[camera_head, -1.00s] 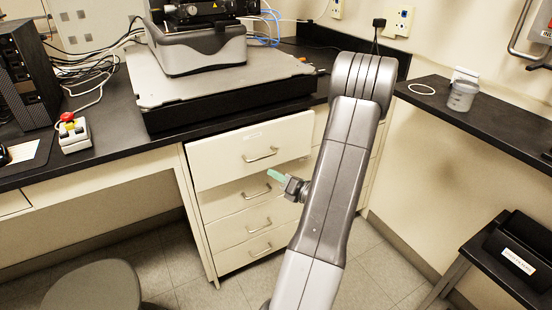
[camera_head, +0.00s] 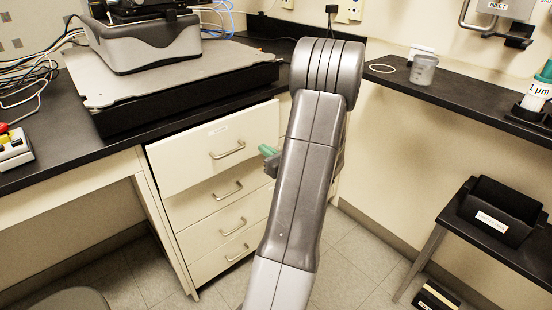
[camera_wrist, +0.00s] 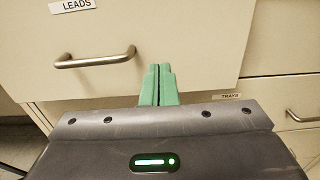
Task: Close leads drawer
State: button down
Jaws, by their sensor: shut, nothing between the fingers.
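The leads drawer (camera_head: 215,150) is the top drawer of the cream cabinet, and its front stands out past the drawers below. In the wrist view its front (camera_wrist: 195,35) carries a LEADS label (camera_wrist: 72,5) and a metal bar handle (camera_wrist: 95,61). My gripper (camera_wrist: 158,70) is shut and empty, its green fingers pressed together. The fingertips are at the lower part of the drawer front, right of the handle; I cannot tell if they touch it.
Several closed drawers (camera_head: 222,218) lie below, one labelled TRAYS at the right in the wrist view. The black counter (camera_head: 60,150) overhangs the cabinet and carries an instrument (camera_head: 150,50). A small black table (camera_head: 455,212) stands at the right. Some floor is clear between.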

aim_at(250, 137)
jog(key=x, duration=0.6)
jog(key=x, duration=0.3)
jog(key=shift+w+a+b, duration=0.2)
jog(key=shift+b, duration=0.2)
jog(key=shift+w+a, duration=0.1)
jog(key=shift+w, duration=0.1)
jog(key=shift+r, duration=0.15)
